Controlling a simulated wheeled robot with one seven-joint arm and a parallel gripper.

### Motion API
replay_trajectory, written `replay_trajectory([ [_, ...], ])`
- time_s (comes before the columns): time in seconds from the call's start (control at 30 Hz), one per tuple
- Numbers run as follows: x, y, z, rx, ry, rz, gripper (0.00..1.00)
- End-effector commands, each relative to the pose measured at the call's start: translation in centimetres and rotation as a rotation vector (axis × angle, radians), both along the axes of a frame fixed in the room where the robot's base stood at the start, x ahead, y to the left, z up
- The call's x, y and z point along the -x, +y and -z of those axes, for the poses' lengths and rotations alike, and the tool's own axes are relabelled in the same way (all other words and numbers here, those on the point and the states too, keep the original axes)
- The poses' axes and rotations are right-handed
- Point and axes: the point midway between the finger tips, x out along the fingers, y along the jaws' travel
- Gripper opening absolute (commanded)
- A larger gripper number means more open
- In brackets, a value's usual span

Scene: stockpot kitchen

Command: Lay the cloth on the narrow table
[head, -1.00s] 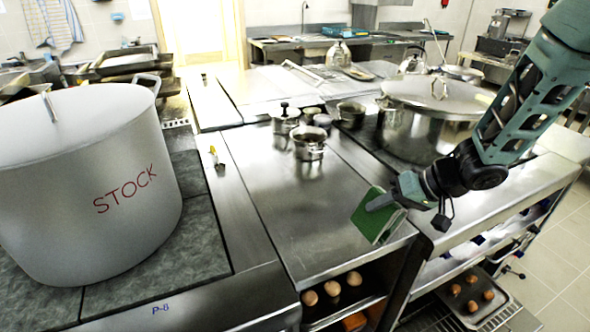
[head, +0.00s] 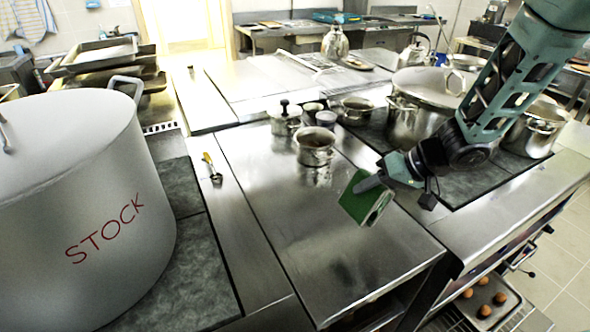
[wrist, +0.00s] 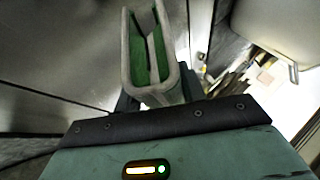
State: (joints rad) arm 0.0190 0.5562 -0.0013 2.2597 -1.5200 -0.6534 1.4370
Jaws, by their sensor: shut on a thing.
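I cannot tell for sure which surface is the narrow table; the steel worktop is a narrow strip between two hobs.
A large stockpot (head: 85,215) marked STOCK stands at left. A small saucepan (head: 314,147) and several small pots stand at the worktop's far end. The worktop's near half is clear. A tray of eggs (head: 485,300) sits low at right.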

Motion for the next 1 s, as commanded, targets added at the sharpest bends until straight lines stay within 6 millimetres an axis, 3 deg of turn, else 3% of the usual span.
replay_trajectory([
  [0.17,0.0,0.0,0.2,0.0,0.001,0.001,0.11],
  [0.5,0.1,0.0,5.6,0.0,0.003,0.001,0.11],
  [0.83,0.1,0.0,9.3,-0.001,0.004,0.0,0.11],
  [1.0,0.0,0.0,10.1,-0.001,0.0,0.002,0.11],
])
